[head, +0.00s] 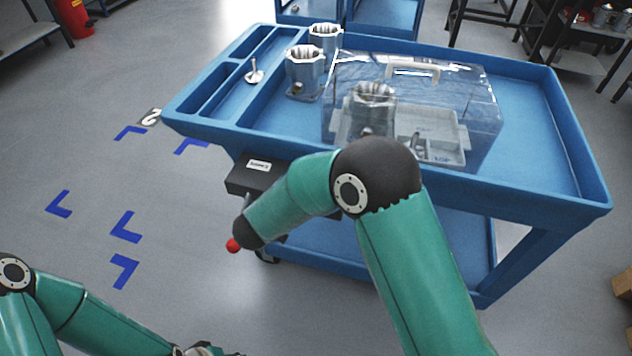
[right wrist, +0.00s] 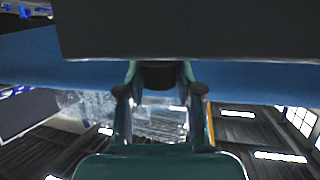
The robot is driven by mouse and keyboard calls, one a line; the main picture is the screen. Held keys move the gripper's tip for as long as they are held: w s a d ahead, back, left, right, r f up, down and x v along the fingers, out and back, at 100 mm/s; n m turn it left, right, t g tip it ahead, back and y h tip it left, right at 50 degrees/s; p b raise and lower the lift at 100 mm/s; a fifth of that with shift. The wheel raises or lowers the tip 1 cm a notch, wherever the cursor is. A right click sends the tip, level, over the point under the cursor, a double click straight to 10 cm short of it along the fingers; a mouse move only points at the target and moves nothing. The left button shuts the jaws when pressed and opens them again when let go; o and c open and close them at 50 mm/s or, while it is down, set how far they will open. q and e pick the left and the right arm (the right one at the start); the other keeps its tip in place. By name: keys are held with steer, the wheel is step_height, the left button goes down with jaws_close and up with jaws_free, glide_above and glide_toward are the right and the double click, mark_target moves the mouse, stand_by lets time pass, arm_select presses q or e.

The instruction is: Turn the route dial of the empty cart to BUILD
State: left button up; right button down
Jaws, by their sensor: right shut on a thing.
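A blue cart (head: 575,165) stands in front of me with housings and a clear cover on top. A dark box (head: 250,178) with a small white label is fixed to its near side, left of centre. My right arm bends over to this box and hides part of it. In the right wrist view, my right gripper (right wrist: 159,92) is shut on a dark round knob (right wrist: 158,76) at the dark box (right wrist: 190,30). I cannot see any dial marking or BUILD. My left gripper (head: 205,350) is low at the bottom edge, mostly cut off; its jaws are unclear.
Metal housings (head: 305,68) stand at the cart's left, and another housing and a grey tray sit under the clear cover (head: 470,105). A red ball (head: 233,245) shows below the box. More blue carts (head: 385,15) are behind. Blue floor marks (head: 125,227) lie on open floor left.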

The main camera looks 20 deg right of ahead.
steer(key=shift+d, duration=0.15)
steer(key=c, duration=0.8)
jaws_free()
steer(key=shift+s+a+r, duration=0.2)
steer(key=shift+a, duration=0.2)
steer(key=v, duration=1.1)
steer(key=shift+s, duration=0.1)
steer(key=shift+f, duration=0.1)
